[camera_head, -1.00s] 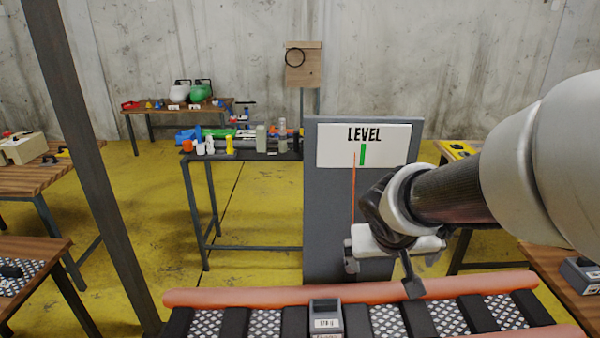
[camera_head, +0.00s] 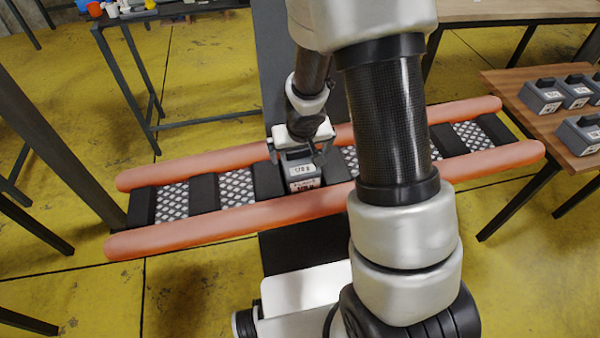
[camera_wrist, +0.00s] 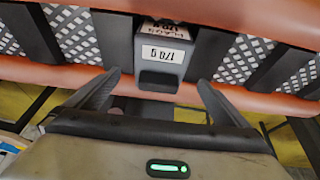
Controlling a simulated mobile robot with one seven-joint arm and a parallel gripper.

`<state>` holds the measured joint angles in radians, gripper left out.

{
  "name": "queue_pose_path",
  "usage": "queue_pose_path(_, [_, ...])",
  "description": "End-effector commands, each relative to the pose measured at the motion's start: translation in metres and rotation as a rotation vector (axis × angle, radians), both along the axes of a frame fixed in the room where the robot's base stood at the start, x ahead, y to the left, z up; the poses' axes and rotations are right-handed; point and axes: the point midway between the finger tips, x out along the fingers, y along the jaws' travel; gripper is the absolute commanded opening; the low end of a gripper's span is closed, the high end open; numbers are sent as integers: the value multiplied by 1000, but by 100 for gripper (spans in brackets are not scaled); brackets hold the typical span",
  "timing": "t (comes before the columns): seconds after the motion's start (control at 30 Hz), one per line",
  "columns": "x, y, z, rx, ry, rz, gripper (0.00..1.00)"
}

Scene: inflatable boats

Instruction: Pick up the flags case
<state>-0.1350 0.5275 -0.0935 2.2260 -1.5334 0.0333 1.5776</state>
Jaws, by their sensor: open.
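A grey case (camera_head: 301,172) with a dark handle sits on a dark slat between two orange tubes. It has two white labels; one seems to read 170 g, and the other is too small to read surely in the head view. In the wrist view the case (camera_wrist: 164,66) lies ahead, its labels upside down and its handle towards me. My gripper (camera_head: 298,148) is at the far side of the case, close to its top. In the wrist view my open gripper (camera_wrist: 159,82) has one finger on either side of the handle. Contact cannot be told.
The orange tubes (camera_head: 210,236) run along both sides of the slatted mesh rack (camera_head: 237,188). Several similar grey cases (camera_head: 543,95) stand on a wooden table (camera_head: 510,84) at right. A dark post (camera_head: 55,150) stands at left. No other case shows on the rack.

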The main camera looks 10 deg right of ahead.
Motion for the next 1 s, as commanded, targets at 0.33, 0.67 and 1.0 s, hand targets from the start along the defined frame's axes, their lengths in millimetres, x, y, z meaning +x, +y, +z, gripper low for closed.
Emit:
queue_pose_path(0.33, [11,-2,-34,0,1,0,100])
queue_pose_path(0.67, [25,-5,-73,-1,0,0,100])
queue_pose_path(1.0, [26,-5,-73,-1,0,0,88])
